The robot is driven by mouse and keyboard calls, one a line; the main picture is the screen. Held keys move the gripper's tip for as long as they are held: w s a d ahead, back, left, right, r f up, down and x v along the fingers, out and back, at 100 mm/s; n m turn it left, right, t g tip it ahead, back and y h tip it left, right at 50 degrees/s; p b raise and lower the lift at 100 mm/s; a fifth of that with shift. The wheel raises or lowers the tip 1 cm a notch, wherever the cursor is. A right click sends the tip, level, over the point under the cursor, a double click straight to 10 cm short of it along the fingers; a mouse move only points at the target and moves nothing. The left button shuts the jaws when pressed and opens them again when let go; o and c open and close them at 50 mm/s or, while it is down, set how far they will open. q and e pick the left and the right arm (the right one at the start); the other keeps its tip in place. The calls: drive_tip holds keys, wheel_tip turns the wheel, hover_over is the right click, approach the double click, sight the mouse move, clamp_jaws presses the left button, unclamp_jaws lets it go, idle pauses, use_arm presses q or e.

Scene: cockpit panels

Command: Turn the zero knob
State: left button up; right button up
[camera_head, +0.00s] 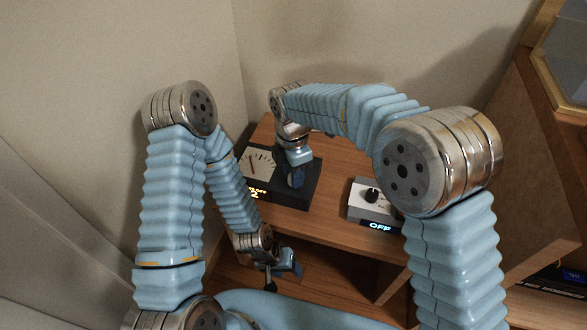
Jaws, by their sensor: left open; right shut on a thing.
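A dark meter box (308,193) with a white needle gauge (258,165) stands on the wooden desk. My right gripper (296,180) points down onto the box's top, right of the gauge. It is shut on the zero knob, which the fingers and wrist hide. My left gripper (286,270) is open and empty, low in front of the desk edge, apart from the box.
A light grey box (359,208) with a black knob (371,195) and a display reading OFF (380,226) stands right of the meter box. The wooden desk (325,222) is bare between them. Walls close in behind and left; a wooden cabinet (530,140) is at right.

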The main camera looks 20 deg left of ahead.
drive_tip(key=m, duration=0.2)
drive_tip(key=shift+r+m+p, duration=0.1)
drive_tip(key=shift+m+p, duration=0.25)
drive_tip(key=shift+m, duration=0.05)
drive_tip(key=m, duration=0.3)
drive_tip(key=shift+m, duration=0.3)
drive_tip(key=m, duration=0.3)
drive_tip(key=shift+p, duration=0.35)
drive_tip(key=shift+d+m, duration=0.1)
drive_tip(key=shift+m, duration=2.1)
drive_tip(key=o, duration=1.1)
drive_tip(key=shift+c, duration=0.2)
